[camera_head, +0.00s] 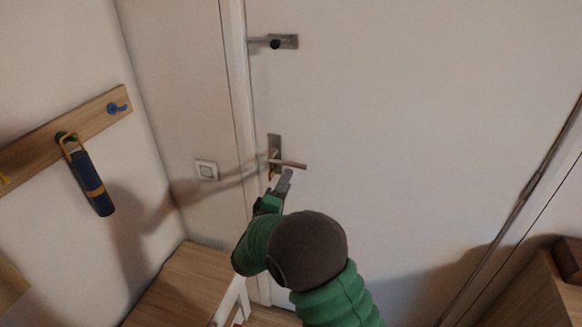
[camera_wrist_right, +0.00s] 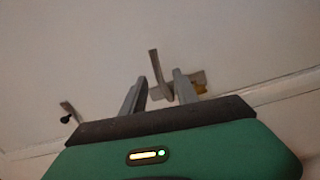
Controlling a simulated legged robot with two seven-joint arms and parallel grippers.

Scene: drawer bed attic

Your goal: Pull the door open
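The white door (camera_head: 420,130) is in the head view and looks shut in its frame. Its lever handle (camera_head: 290,164) sticks out to the right from a metal plate near the door's left edge. My right gripper (camera_head: 280,181) is just below the handle. In the right wrist view my right gripper (camera_wrist_right: 161,80) is open, its two fingers apart. The handle (camera_wrist_right: 156,70) appears beyond and between the fingertips there; I cannot tell whether they touch it. My left gripper is not in view.
A latch with a dark knob (camera_head: 275,43) is higher on the door. A wooden rail (camera_head: 40,145) with a hanging blue cylinder (camera_head: 92,185) is on the left wall, near a light switch (camera_head: 206,170). Wooden furniture stands at lower left (camera_head: 190,285) and lower right (camera_head: 530,300).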

